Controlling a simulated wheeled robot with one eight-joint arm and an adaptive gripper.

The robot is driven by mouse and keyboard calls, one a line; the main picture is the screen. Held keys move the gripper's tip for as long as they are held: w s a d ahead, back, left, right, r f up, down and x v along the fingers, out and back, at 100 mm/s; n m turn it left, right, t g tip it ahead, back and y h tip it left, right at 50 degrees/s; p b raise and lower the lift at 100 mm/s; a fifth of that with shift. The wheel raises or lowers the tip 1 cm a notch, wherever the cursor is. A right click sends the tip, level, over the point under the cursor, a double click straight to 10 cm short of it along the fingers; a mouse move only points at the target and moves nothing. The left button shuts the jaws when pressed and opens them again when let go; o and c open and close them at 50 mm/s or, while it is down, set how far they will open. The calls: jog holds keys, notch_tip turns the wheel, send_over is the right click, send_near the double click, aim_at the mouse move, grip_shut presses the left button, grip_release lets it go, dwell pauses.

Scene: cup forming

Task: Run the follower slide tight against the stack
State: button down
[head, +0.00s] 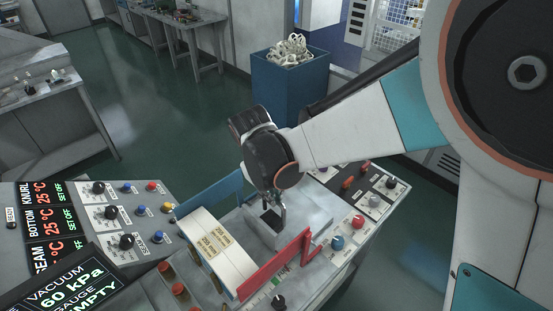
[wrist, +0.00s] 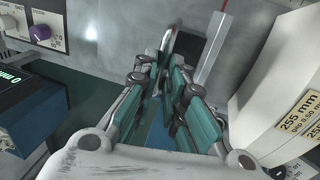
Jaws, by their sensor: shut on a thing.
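The stack (head: 206,236) is a pale block of sheets with yellow labels, set between a blue plate (head: 208,192) and a red plate (head: 275,265). It also shows at the right of the wrist view (wrist: 262,75). The follower slide (head: 262,234) seems to be the grey metal piece right of the stack; its upright light edge shows in the wrist view (wrist: 209,50). A strip of grey bed appears between it and the stack. My gripper (head: 279,208) points down over the slide, shut on what looks like its thin grip (wrist: 170,42). The fingers partly hide the grip.
Control panels with knobs (head: 352,222) lie right of the bed, and more knobs and displays (head: 125,214) lie left. A blue bin (head: 288,85) of pale rings stands behind on the floor. The grey bed right of the slide looks clear.

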jog(key=shift+s+a+b, duration=0.3)
jog(key=shift+s+a, duration=0.4)
jog(key=shift+s, duration=0.1)
jog(key=c, duration=1.7)
grip_release()
jog(key=shift+w, duration=0.1)
jog(key=shift+o, duration=0.2)
